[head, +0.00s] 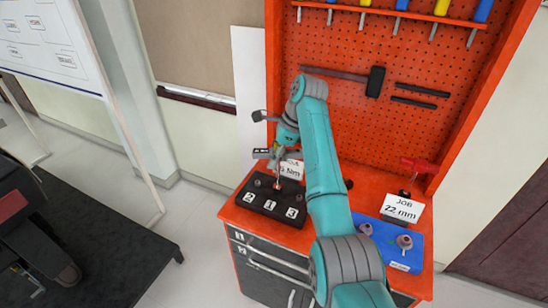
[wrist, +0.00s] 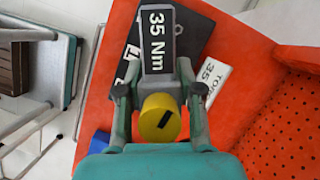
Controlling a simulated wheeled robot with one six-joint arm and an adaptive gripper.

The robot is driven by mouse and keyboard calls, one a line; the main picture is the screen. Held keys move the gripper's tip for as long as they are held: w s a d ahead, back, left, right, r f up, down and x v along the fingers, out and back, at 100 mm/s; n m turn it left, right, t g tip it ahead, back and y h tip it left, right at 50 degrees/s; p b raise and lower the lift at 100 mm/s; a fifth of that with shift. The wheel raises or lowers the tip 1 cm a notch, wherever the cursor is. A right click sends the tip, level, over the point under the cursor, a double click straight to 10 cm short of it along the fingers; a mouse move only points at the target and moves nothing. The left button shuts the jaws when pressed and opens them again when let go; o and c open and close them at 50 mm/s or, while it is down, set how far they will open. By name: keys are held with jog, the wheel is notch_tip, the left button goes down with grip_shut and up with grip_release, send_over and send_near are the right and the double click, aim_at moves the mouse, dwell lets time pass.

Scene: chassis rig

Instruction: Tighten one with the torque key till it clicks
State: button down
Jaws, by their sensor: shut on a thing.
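My gripper (head: 283,158) is shut on the torque key in the head view, above a black block (head: 247,204) on the orange bench. The block has white labels 2, 1 and 3, with small studs behind labels 2 and 3. The key's shaft (head: 277,181) points down behind label 1; I cannot tell whether its tip touches a stud. In the wrist view, my gripper (wrist: 160,98) has a finger on each side of the key (wrist: 160,120), which shows a yellow round end and a black "35 Nm" plate (wrist: 157,40). The block (wrist: 192,32) is partly hidden behind it.
A torque card (head: 292,169) stands behind the block. To the right are a blue tray (head: 397,262) with sockets and a "JOB 22 mm" card (head: 403,207). An orange pegboard (head: 340,115) with tools rises behind. My arm hides the bench middle.

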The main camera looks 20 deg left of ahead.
jog(key=m+t, duration=0.1)
jog(key=m, duration=0.3)
jog(key=m+t, duration=0.1)
jog(key=m, duration=0.1)
jog(key=shift+w+m+t, duration=0.3)
jog(key=shift+w+m, duration=0.05)
jog(key=shift+m, duration=0.05)
jog(key=m, duration=0.1)
jog(key=m+t, duration=0.1)
jog(key=m, duration=0.3)
jog(key=shift+w+d+r+t+h, duration=0.1)
jog(key=shift+w+t+h, duration=0.2)
jog(key=shift+t+h, duration=0.1)
jog(key=shift+n, duration=0.4)
jog(key=shift+r, duration=2.4)
